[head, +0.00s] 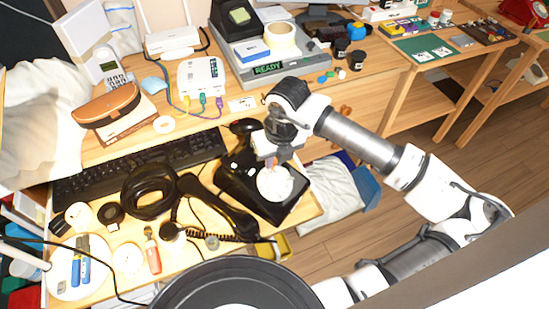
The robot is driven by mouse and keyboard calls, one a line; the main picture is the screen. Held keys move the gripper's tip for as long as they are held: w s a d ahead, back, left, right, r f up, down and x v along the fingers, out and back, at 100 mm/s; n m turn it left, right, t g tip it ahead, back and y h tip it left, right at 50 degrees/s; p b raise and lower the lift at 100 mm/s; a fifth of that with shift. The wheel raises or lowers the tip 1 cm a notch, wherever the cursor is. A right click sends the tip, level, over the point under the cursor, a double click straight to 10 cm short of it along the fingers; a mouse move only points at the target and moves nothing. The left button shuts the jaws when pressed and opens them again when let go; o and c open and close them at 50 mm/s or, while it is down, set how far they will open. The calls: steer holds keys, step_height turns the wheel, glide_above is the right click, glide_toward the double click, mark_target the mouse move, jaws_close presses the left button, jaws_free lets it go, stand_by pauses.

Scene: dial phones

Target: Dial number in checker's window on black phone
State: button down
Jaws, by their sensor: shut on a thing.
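The black phone (233,176) sits near the front right of the desk, with a pale round dial (281,184) on its face. Its black handset (218,208) lies off the phone to the left, on a coiled cord (205,236). The grey checker (232,74) stands at the back; its green window (268,69) reads READY, and no number is legible. My gripper (271,161) points down at the upper left of the dial. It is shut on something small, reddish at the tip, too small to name. I cannot tell whether the tip touches the dial.
A white box with coloured plugs (201,76) and a cordless phone (109,68) stand behind. The desk's right edge is close to the phone.

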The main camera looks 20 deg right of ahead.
steer(key=shift+f+b, duration=0.25)
steer(key=shift+b, duration=0.1)
stand_by(0.5)
steer(key=shift+d+f+b, duration=0.2)
steer(key=shift+d+b, duration=0.15)
steer(key=shift+b, duration=0.2)
steer(key=shift+d, duration=0.2)
